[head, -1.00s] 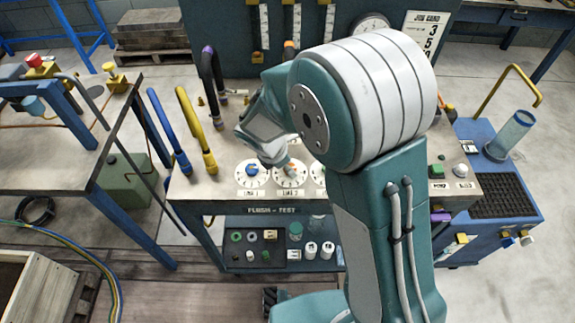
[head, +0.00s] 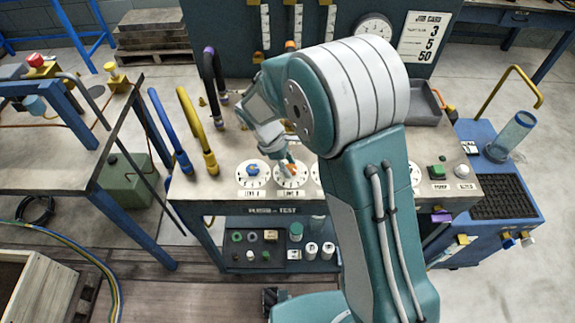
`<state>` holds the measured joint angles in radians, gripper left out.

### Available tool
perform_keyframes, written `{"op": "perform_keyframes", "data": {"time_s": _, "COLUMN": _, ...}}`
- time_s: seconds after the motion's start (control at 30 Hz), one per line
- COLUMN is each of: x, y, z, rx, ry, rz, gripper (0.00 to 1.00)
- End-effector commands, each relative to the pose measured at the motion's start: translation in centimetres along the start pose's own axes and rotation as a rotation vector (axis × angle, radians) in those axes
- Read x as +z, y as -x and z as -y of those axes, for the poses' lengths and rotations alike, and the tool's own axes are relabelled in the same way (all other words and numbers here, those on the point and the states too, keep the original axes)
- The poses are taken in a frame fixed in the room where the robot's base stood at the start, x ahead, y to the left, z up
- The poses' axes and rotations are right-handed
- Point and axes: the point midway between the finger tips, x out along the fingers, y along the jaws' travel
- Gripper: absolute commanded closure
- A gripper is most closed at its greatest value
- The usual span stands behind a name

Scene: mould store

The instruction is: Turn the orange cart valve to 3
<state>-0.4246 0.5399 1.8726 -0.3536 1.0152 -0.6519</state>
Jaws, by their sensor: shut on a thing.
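The flush-test cart (head: 190,189) carries a row of white round dials on its top. My gripper (head: 286,161) reaches down from behind and is shut on the orange valve. The fingers partly cover the valve, and I cannot read which number it points to. My arm hides much of the dials further right.
A blue hose (head: 170,130) and a yellow hose (head: 196,130) arch up left of the gripper, with a dark hose (head: 212,82) behind. The job card (head: 425,37) reads 3, 5, 50. A green button (head: 437,171) sits at right.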

Motion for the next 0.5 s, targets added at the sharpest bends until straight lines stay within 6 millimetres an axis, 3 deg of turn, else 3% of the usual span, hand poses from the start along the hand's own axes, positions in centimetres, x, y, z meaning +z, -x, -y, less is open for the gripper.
{"op": "perform_keyframes", "data": {"time_s": 0.5, "x": 0.18, "y": -0.05, "z": -0.49, "rx": -0.182, "ry": -0.451, "rz": -0.002, "gripper": 1.00}}
